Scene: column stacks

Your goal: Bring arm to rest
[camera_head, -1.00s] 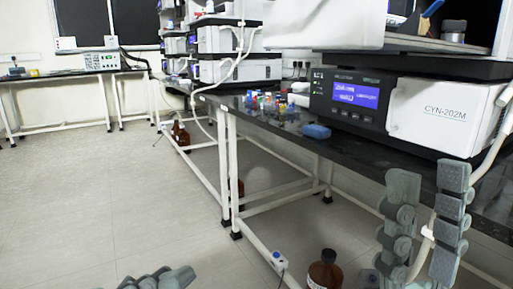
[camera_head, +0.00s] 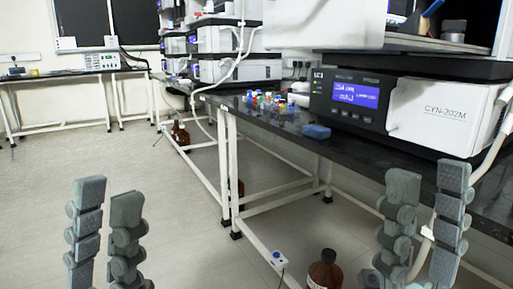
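My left gripper (camera_head: 107,200) is at the lower left of the head view, over the floor. Its two grey fingers point up and stand apart with nothing between them. My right gripper (camera_head: 428,180) is at the lower right, in front of the bench edge. Its fingers are also apart and the gap between them is empty. The lower parts of both grippers are cut off by the bottom of the view.
A black-topped bench (camera_head: 375,153) on white legs carries a white CYN-202M instrument (camera_head: 440,112), a blue block (camera_head: 316,131) and several small coloured-cap vials (camera_head: 268,100). Brown bottles (camera_head: 323,271) stand on the floor below. The floor (camera_head: 90,160) at left is open.

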